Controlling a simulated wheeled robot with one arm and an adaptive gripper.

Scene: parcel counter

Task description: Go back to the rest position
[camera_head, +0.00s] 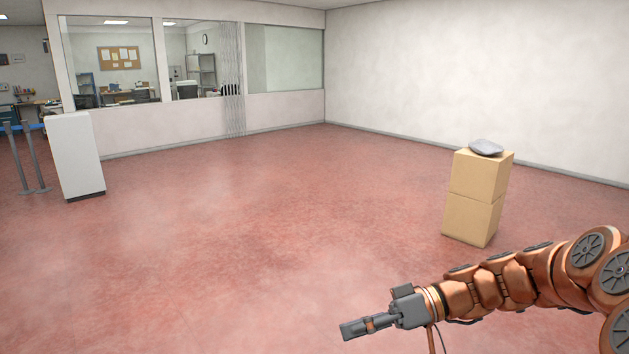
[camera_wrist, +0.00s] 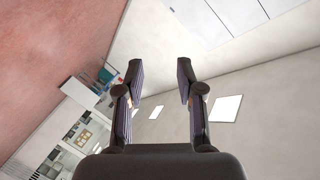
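My gripper (camera_head: 352,329) is at the lower middle of the head view, held out to the left at the end of my arm, over open red floor. In the wrist view its two fingers (camera_wrist: 160,75) stand apart with a clear gap between them, and nothing is held there. Beyond the fingers the wrist view shows wall, ceiling and floor at a tilt.
Two stacked cardboard boxes (camera_head: 476,195) stand on the floor at the right, beyond my arm, with a grey rounded parcel (camera_head: 486,147) on top. A white pedestal (camera_head: 75,156) and grey barrier posts (camera_head: 35,157) stand at the left. The middle floor is clear.

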